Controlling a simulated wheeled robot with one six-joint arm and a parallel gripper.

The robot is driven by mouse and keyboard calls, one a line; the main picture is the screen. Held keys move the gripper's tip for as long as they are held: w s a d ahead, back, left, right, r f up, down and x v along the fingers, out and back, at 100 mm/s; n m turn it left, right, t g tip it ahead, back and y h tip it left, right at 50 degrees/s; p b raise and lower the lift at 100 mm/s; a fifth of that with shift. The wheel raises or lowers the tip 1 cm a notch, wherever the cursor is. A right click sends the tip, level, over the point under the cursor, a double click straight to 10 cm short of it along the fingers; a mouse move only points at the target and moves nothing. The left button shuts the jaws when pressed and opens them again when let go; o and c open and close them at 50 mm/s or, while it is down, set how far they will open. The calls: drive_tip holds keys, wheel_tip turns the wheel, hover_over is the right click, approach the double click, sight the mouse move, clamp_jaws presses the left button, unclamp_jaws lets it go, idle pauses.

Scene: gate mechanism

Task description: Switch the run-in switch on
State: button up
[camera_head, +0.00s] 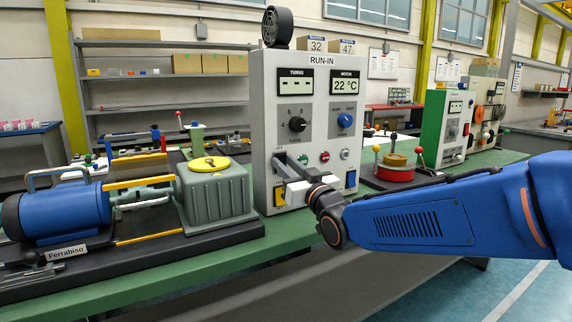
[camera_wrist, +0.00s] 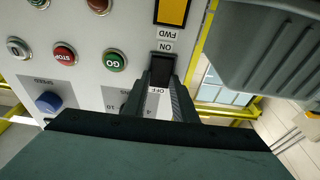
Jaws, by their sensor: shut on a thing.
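The grey RUN-IN panel (camera_head: 262,120) stands on the green bench, and it fills much of the wrist view (camera_wrist: 115,20). The run-in switch (camera_wrist: 161,68) is a black switch between an ON label and an OFF label in the wrist view. The ON label lies toward the yellow FWD button. My gripper (camera_head: 284,171) reaches the lower left of the panel front. In the wrist view its two fingers (camera_wrist: 162,84) are shut on the switch from both sides. The fingers and the gripper hide the switch in the head view. Its exact setting cannot be told.
The green GO button (camera_wrist: 115,62) and red STOP button (camera_wrist: 65,54) sit beside the switch. A grey gearbox (camera_head: 216,190) with a blue motor (camera_head: 65,218) stands left of the panel. A red round fixture (camera_head: 394,172) stands to its right.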

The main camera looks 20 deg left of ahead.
drive_tip(key=shift+f+t+y, duration=0.1)
drive_tip(key=shift+t+y, duration=0.2)
drive_tip(key=shift+y, duration=0.1)
drive_tip(key=o, duration=1)
drive_tip(key=shift+o, duration=0.2)
drive_tip(key=v, duration=1.7)
drive_tip(key=shift+s, duration=0.15)
drive_tip(key=shift+d, duration=0.2)
